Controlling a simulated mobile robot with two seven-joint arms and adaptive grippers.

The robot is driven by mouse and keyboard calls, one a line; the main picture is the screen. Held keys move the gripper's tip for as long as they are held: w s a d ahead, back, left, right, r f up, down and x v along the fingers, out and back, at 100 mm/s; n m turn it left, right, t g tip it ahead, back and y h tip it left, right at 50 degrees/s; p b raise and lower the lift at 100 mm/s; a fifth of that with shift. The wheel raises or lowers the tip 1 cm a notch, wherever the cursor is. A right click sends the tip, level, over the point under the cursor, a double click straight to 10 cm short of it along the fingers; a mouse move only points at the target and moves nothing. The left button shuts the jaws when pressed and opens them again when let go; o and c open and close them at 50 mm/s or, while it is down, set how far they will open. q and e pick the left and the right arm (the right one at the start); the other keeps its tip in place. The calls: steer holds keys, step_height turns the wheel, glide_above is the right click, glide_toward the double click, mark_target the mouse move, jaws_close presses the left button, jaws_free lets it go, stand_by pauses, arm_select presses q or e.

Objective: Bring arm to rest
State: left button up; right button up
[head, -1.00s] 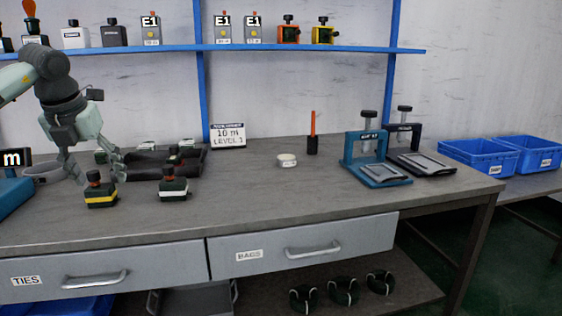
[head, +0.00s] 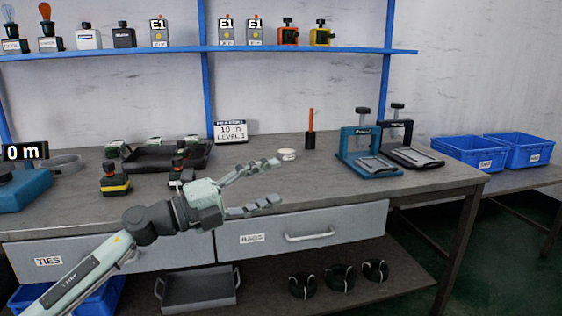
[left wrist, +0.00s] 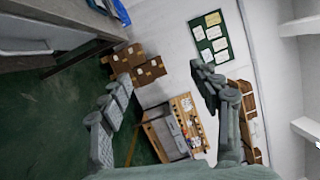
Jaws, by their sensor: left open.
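My left gripper (head: 275,183) is open and empty in the head view. It is in front of the workbench (head: 350,200), near its front edge, with the fingers pointing right. Its two spread fingers also show in the left wrist view (left wrist: 165,90), with nothing between them. My left arm comes in from the lower left and hides part of the drawer fronts. A dark block with a yellow band (head: 115,180) stands on the bench left of the gripper. My right gripper is not in view.
A black tray (head: 150,163) lies behind the blocks. A blue press (head: 365,150) and a black press (head: 405,140) stand at the right, with blue bins (head: 470,155) beyond. The wrist view shows cartons (left wrist: 135,65), a wooden table (left wrist: 185,105) and open green floor.

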arm_select(q)
steer(key=w+a+f+n+t+y, duration=0.3)
steer(key=a+f+n+t+y, duration=0.8)
steer(key=n, duration=0.7)
steer(key=s+a+f+n+g+y, duration=0.3)
steer(key=a+f+n+y, duration=0.15)
steer(key=f, duration=0.35)
steer(key=s+a+f+n+g+y, duration=0.2)
steer(key=s+a+f+n+y, duration=0.1)
steer(key=a+f, duration=0.3)
steer(key=s+a+f+n+g, duration=0.1)
steer(key=s+f+g, duration=0.4)
steer(key=s+f, duration=0.6)
steer(key=s+a+f+n+g, duration=0.1)
steer(key=s+f+n+g, duration=0.3)
steer(key=s+f, duration=0.7)
steer(key=s+g, duration=0.2)
steer(key=s, duration=0.3)
steer(key=shift+s+a+f+g, duration=0.3)
steer(key=shift+s+a, duration=0.05)
steer(key=shift+a, duration=0.05)
